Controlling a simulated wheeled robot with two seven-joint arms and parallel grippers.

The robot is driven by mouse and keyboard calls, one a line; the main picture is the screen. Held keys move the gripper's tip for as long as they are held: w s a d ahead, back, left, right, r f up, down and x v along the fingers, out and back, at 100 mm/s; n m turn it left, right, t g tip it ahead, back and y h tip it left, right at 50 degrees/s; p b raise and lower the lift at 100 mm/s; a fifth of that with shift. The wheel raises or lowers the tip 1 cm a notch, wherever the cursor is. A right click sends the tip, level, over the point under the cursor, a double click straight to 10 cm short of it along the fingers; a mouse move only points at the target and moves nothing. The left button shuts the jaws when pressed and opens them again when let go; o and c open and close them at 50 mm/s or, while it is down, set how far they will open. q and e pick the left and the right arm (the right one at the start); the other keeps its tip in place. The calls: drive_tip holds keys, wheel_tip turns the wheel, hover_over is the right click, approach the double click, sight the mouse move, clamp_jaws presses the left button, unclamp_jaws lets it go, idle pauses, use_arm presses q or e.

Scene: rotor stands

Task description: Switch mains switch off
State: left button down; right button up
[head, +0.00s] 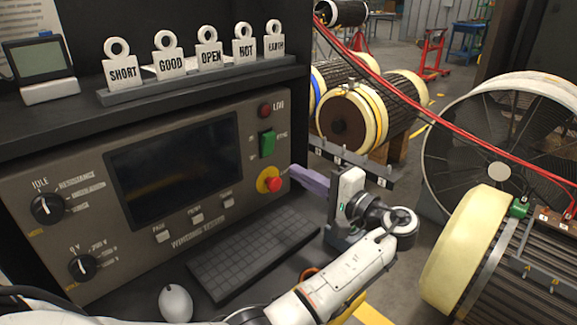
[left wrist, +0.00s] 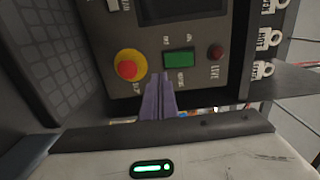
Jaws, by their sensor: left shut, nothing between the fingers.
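The mains switch (head: 267,144) is a green rocker on the right side of the grey tester panel, below a dark red lamp (head: 265,110) and above a red stop button on a yellow ring (head: 270,182). The green switch also shows in the left wrist view (left wrist: 179,60). My left gripper (head: 296,172) is shut and empty, its purple fingers together. Its tips are near the panel, to the right of the red button and below the switch in the head view. In the wrist view the fingertips (left wrist: 160,77) lie between button and switch. I cannot tell whether they touch the panel. My right gripper is not in view.
The panel also has a dark screen (head: 175,165) and two knobs at left. A keyboard (head: 255,255) and a mouse (head: 175,302) lie below it. Label tags (head: 209,57) stand on the shelf above. Rotors and red cables (head: 450,125) are at the right.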

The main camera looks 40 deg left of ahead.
use_arm(q)
drive_tip(key=d, duration=0.2)
drive_tip(key=d+f+b, duration=0.1)
drive_tip(key=d, duration=0.2)
drive_tip(key=s+d, duration=0.1)
drive_tip(key=d, duration=0.1)
drive_tip(key=shift+s+d+f, duration=0.1)
drive_tip(key=shift+d+f, duration=0.25)
drive_tip(key=shift+f, duration=0.05)
drive_tip(key=shift+s+f, duration=0.1)
drive_tip(key=shift+s, duration=0.05)
